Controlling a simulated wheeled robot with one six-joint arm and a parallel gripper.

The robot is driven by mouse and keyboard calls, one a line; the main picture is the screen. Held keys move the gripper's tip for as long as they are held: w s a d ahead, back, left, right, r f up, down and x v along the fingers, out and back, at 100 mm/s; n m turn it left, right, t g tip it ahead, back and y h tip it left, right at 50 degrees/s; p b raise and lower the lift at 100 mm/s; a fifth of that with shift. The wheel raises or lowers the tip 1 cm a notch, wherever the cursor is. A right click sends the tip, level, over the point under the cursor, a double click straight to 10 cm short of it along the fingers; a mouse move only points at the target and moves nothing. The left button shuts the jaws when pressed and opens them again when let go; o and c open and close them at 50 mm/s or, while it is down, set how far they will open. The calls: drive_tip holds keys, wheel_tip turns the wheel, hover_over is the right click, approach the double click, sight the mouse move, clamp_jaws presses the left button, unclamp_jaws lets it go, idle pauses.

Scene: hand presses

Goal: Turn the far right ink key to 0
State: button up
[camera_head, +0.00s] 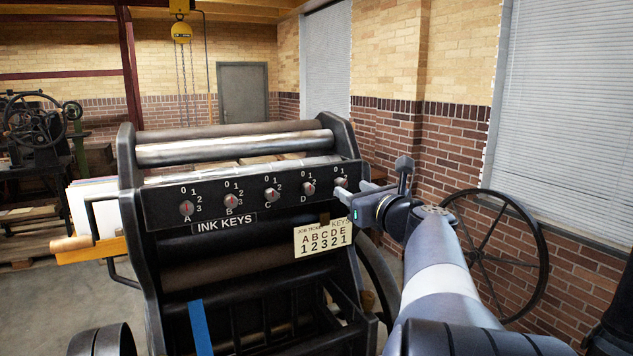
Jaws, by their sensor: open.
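The far right ink key (341,182) is a small red and grey knob at the right end of the black ink key panel (258,203). Its numbers are only partly readable, and the letter under it is hidden behind my gripper. Which number it points at is too small to tell. My gripper (354,190) is open, just right of and below this key, with its fingers reaching left towards the panel. I cannot tell whether a finger touches the knob. No object is between the fingers.
Keys A (186,208), B (231,201), C (272,195) and D (308,188) line the panel to the left. A job ticket (322,238) reading A B C D E, 1 2 3 2 1 hangs below. A large spoked wheel (497,256) and brick wall stand right.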

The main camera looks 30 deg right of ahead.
sight(343, 185)
drive_tip(key=w, duration=0.4)
drive_tip(key=shift+w+d+p, duration=0.2)
drive_tip(key=shift+w+p, duration=0.15)
drive_tip(key=shift+w, duration=0.05)
clamp_jaws()
